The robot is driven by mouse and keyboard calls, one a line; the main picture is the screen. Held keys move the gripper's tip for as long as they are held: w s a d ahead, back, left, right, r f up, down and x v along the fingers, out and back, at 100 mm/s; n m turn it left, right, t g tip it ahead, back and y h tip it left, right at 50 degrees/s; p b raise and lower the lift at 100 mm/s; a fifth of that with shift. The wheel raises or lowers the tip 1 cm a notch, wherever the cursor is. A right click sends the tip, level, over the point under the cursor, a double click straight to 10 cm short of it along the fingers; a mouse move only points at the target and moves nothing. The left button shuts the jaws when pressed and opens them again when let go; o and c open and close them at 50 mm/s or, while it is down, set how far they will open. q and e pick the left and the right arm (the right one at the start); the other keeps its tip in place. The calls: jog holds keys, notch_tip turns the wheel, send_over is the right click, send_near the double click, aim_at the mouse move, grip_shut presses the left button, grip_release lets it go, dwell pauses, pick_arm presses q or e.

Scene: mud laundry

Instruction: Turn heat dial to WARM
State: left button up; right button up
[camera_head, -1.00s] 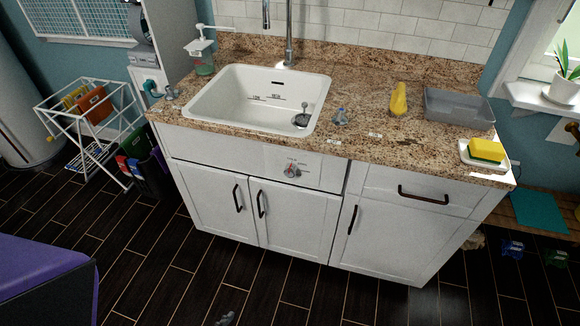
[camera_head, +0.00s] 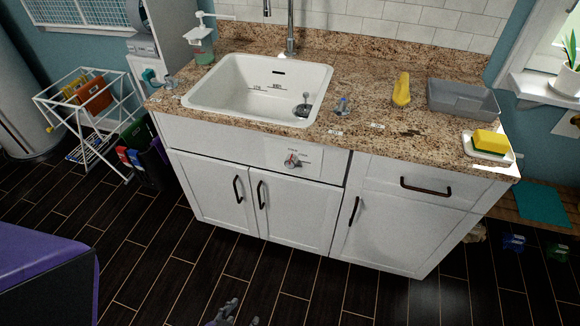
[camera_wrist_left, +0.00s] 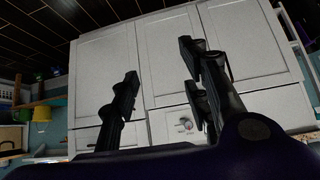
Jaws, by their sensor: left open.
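The heat dial (camera_head: 292,160) is a small grey and red knob on a white panel on the front of the sink cabinet, below the basin. Its lettering is too small to read. The dial also shows in the left wrist view (camera_wrist_left: 185,124), between my fingers and some way beyond them. My left gripper (camera_head: 232,312) is at the bottom edge of the head view, low over the floor and well apart from the dial. In the left wrist view its two dark fingers (camera_wrist_left: 158,62) are spread with nothing between them. My right gripper is not in view.
The white cabinet (camera_head: 220,190) has dark handles and a granite counter (camera_head: 365,85) with a white sink (camera_head: 262,90). A yellow sponge (camera_head: 488,141) and a grey tray (camera_head: 462,98) are on the counter. The floor before the cabinet is clear.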

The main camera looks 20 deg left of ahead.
pick_arm(q)
jog(key=s+f+b+x, duration=0.1)
jog(key=b+x, duration=0.4)
jog(key=x, duration=0.4)
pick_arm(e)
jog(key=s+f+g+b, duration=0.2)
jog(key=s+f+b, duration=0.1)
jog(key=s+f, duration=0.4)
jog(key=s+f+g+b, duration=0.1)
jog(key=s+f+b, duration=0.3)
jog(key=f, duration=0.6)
pick_arm(q)
jog(key=m+t+h+b, duration=0.4)
jog(key=m+t+b, duration=0.5)
jog(key=t+b, duration=0.35)
send_near(290, 167)
jog(key=w+r, duration=0.1)
jog(key=w, duration=0.1)
jog(key=x, duration=0.5)
jog(key=shift+w+d, duration=0.15)
jog(key=shift+d, duration=0.2)
jog(key=shift+w+d+r, duration=0.15)
jog(key=shift+w, duration=0.55)
jog(key=shift+c, duration=0.7)
jog(key=c, duration=0.9)
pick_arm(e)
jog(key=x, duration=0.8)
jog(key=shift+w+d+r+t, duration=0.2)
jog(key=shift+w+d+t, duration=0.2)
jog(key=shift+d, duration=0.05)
